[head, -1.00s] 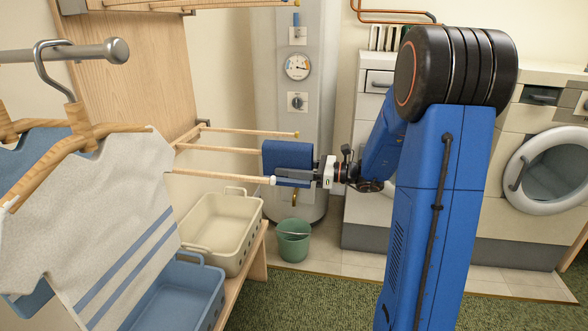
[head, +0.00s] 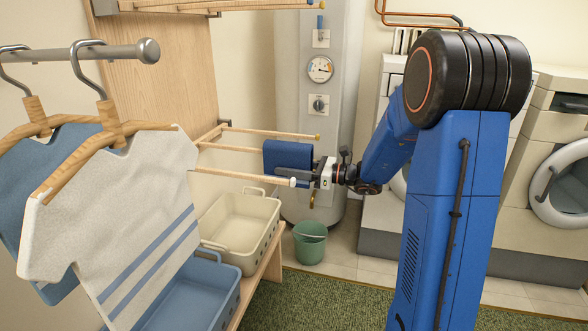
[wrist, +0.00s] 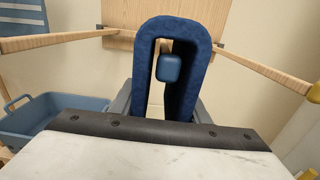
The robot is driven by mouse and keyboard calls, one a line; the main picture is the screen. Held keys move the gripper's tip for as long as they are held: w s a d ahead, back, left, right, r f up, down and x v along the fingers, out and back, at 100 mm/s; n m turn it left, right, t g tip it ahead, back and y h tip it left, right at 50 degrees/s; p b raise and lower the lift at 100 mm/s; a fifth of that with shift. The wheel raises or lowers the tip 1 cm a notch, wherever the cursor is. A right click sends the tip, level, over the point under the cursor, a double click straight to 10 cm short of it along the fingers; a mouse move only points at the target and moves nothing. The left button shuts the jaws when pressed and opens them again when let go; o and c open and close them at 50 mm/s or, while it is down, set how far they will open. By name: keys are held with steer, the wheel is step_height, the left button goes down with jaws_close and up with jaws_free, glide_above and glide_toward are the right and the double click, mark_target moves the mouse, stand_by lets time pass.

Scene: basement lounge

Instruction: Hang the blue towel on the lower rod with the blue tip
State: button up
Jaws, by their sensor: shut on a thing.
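The blue towel (head: 288,154) is folded over in an inverted U and held at its lower part by my gripper (head: 303,178). In the wrist view the towel (wrist: 188,85) stands upright between the gripper's fingers. The blue tip (wrist: 169,68) shows inside the towel's fold, with a small gap below the fold's top. The rod with the blue tip (head: 228,148) is the middle of three lower rods; in the head view the towel hides its end. The towel surrounds the rod's outer part from above and both sides. Whether it touches the rod, I cannot tell.
The near rod (head: 240,175) has a white tip and passes close in front of the towel. The far rod (head: 270,132) has a yellow tip. Hanging shirts (head: 125,200) are at left. A cream basket (head: 272,235), a blue basket (head: 230,300) and a green bucket (head: 309,250) stand below.

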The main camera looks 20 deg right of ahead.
steer(key=shift+w+a+f, duration=0.4)
steer(key=shift+w+a, duration=0.05)
steer(key=shift+a, duration=0.2)
steer(key=shift+w+a+f, duration=0.35)
steer(key=shift+w+a, duration=0.1)
steer(key=shift+a, duration=0.2)
steer(key=o, duration=1.2)
steer(key=shift+o, duration=0.2)
steer(key=v, duration=1.7)
steer(key=shift+d, duration=0.15)
